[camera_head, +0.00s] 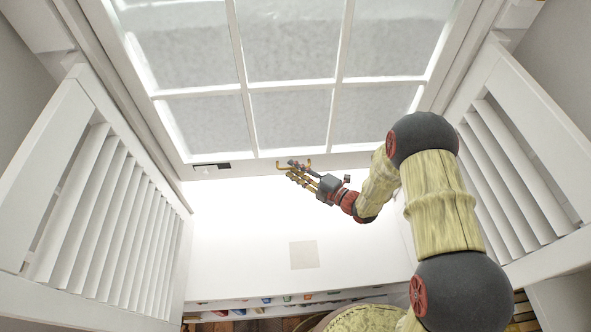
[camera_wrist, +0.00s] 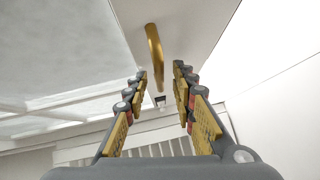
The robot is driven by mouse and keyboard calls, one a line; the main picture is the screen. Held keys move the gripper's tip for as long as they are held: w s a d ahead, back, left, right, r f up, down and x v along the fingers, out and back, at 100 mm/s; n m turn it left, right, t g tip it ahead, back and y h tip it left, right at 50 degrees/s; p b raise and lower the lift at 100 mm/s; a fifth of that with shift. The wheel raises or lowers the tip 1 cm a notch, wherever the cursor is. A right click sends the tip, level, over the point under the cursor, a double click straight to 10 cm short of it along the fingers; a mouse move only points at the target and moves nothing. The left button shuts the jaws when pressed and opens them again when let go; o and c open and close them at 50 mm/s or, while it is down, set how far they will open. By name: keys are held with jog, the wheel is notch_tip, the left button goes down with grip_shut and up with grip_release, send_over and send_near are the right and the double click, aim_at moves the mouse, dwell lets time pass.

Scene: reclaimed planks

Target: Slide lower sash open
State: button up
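The lower sash (camera_head: 290,87) is a white-framed window with several frosted panes, in the upper middle of the head view. Its bottom rail (camera_head: 245,168) stands just above a white sill. A brass bow handle (camera_wrist: 154,50) is on the rail. In the head view its ends show on both sides of my fingertips, and its middle is hidden. My gripper (camera_head: 293,172) is at the handle. In the wrist view, my gripper (camera_wrist: 160,74) is open, with the handle just beyond and between the fingertips. I cannot tell whether they touch.
The white sill (camera_head: 240,225) is clear except for a beige square (camera_head: 304,254). White louvred shutters stand at the left (camera_head: 110,215) and right (camera_head: 510,165). A shelf with small colourful items (camera_head: 265,300) runs below the sill. A small dark fitting (camera_head: 211,166) is on the rail's left.

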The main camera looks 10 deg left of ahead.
jog(key=v, duration=1.2)
dwell(0.3)
